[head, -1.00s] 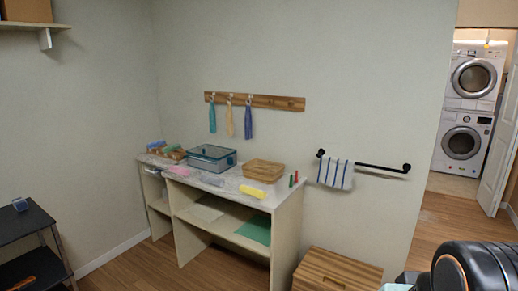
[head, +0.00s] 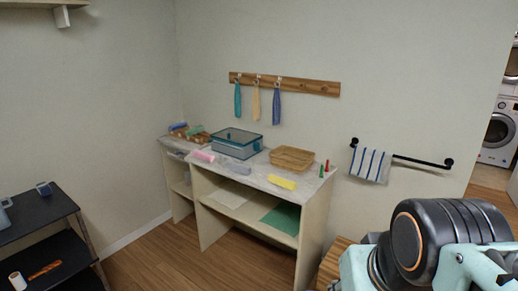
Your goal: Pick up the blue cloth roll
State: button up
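A pale grey-blue roll (head: 236,167) lies on the shelf unit's light top, in front of the teal clear-sided bin. It looks like the blue cloth roll, though it is small at this distance. A pink roll (head: 202,156) lies to its left and a yellow roll (head: 282,182) to its right. Another small blue item (head: 177,127) sits at the left end in a wooden tray. Part of my arm shows at the lower right, well away from the rolls. My gripper is not in view.
The teal bin (head: 236,141) and a wicker basket (head: 292,158) stand behind the rolls. Red and green small items (head: 324,168) stand at the right end. A dark shelf rack (head: 40,214) is at left. Wooden floor (head: 170,262) is open between rack and unit.

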aim_at(177, 126)
jog(key=i+j+u, duration=0.45)
jog(key=i+u, duration=0.3)
jog(key=i+j+u, duration=0.1)
jog(key=i+u, duration=0.3)
jog(key=i, duration=1.85)
jog(key=i+z, duration=0.35)
jog(key=i+j+z, duration=0.35)
jog(key=i, duration=0.2)
jog(key=i+j+z, duration=0.2)
jog(key=z, duration=0.15)
jog(key=i+j+z, duration=0.5)
jog(key=z, duration=0.25)
jog(key=i+j+z, duration=0.1)
jog(key=j, duration=0.15)
jog(key=i+j, duration=0.15)
jog(key=j+z, duration=0.05)
jog(key=j, duration=0.05)
